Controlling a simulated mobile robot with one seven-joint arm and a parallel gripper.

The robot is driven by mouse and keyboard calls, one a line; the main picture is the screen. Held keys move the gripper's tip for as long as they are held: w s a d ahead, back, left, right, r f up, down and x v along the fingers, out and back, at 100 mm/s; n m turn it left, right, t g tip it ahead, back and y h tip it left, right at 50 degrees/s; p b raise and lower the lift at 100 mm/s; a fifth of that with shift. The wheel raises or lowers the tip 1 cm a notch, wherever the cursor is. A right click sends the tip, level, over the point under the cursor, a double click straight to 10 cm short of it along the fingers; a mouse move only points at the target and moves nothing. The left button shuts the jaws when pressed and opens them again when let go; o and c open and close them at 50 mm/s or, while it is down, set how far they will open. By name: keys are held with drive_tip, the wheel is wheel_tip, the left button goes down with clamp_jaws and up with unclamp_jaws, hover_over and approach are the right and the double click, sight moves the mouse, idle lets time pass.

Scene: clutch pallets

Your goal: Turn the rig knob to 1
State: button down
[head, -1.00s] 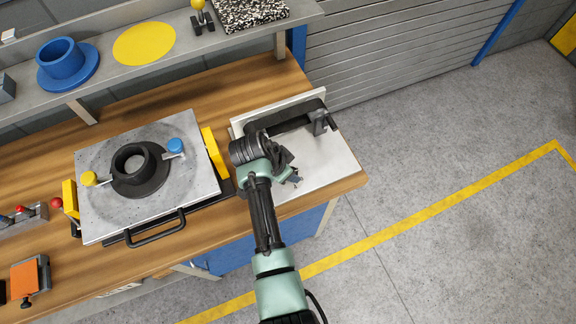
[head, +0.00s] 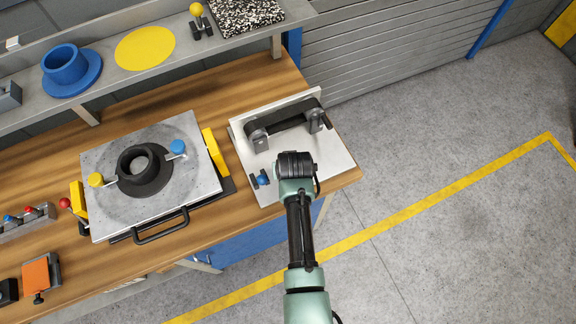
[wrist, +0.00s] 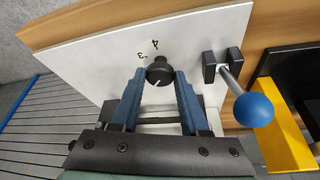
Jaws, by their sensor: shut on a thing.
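The rig is a white panel (head: 330,158) with a black belt on rollers (head: 285,122) at the right end of the bench. Its black round knob (wrist: 160,68) shows in the wrist view with a white pointer line slanting to the lower left. The marks 3 and 4 are readable beside it; other marks, including 1, are hidden or out of view. My gripper (wrist: 159,80) is shut on the knob, one blue-grey finger on each side. In the head view my wrist hides the knob and fingertips.
A blue-ball lever (wrist: 256,109) stands right of the knob in the wrist view; it also shows in the head view (head: 263,181). Left of the rig lies a grey plate (head: 108,212) with yellow side blocks and a black ring. Floor right of the bench is clear.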

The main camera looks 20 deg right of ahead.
drive_tip(key=n, duration=0.1)
drive_tip(key=n+y, duration=0.1)
drive_tip(key=n, duration=0.1)
drive_tip(key=n+b, duration=0.1)
drive_tip(key=shift+d+n+y, duration=0.25)
drive_tip(key=shift+n+y, duration=0.05)
drive_tip(key=shift+y, duration=0.1)
drive_tip(key=shift+d+n+y+b, duration=0.1)
drive_tip(key=shift+n+y+b, duration=0.6)
drive_tip(key=shift+n, duration=1.1)
drive_tip(key=shift+c, duration=2.2)
unclamp_jaws()
drive_tip(key=b+v, duration=0.1)
drive_tip(key=v, duration=1.2)
drive_tip(key=shift+w+b, duration=0.2)
drive_tip(key=shift+b, duration=0.1)
